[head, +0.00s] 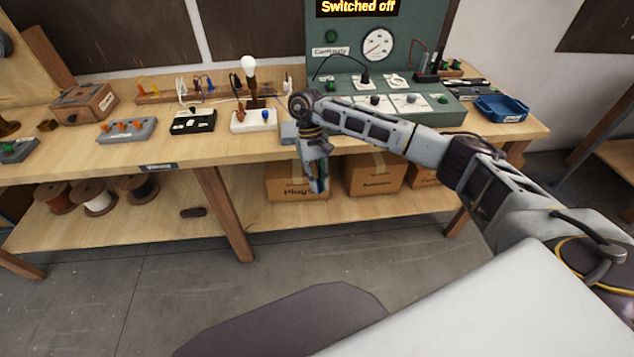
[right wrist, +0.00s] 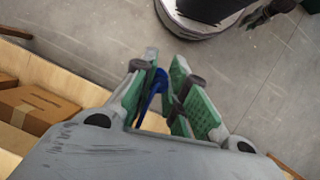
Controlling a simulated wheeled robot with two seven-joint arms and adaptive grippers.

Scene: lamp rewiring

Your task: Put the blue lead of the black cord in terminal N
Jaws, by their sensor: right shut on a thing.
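My right gripper (head: 318,182) hangs in front of the bench's front edge, pointing down, below the tabletop level. In the right wrist view its green-padded fingers (right wrist: 166,78) are closed on a blue lead (right wrist: 153,90), which curves between them. The rest of its cord is hidden. A grey block with orange levers (head: 127,131), a black block (head: 192,122) and a white lamp base (head: 252,122) with a bulb (head: 249,66) stand on the bench. I cannot read which terminal is N. My left gripper is not in view.
The green test panel (head: 345,50) reads "Switched off". A blue tray (head: 501,108) stands at the bench's right end. Cardboard boxes (head: 374,173) and wire spools (head: 97,199) are on the lower shelf. The bench's front strip (head: 80,148) is mostly clear.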

